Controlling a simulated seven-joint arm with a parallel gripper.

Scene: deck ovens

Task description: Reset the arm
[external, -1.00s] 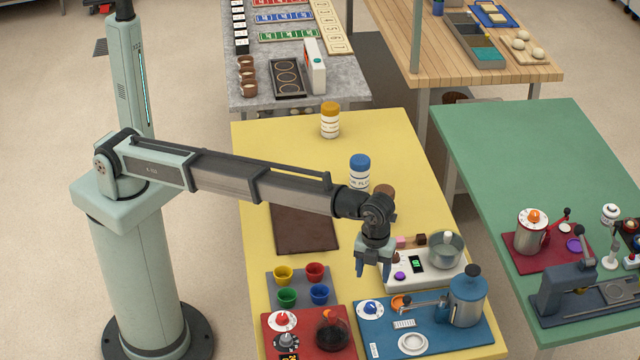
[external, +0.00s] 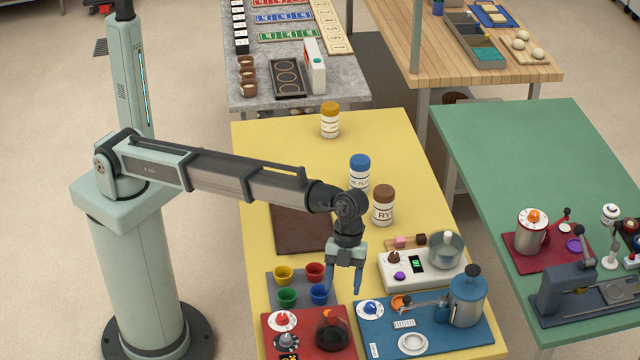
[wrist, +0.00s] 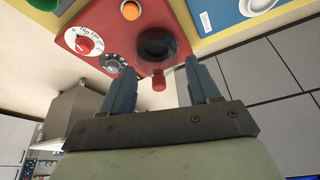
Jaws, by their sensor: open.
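My gripper (external: 342,284) is open and empty. It hangs above the yellow table (external: 280,157), over the gap between the coloured cups and the white scale. In the wrist view my two fingers (wrist: 155,88) are spread, with nothing between them. Past them the wrist view shows the red board with a dark round carafe (wrist: 157,44) and a red-and-white dial (wrist: 84,44).
Close to my gripper are the white scale with a metal pot (external: 445,250), a blue cup (external: 320,293), the red board (external: 268,346) and the blue board (external: 445,339). Three jars, including a brown-capped one (external: 383,207), stand behind. The table's back left is clear.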

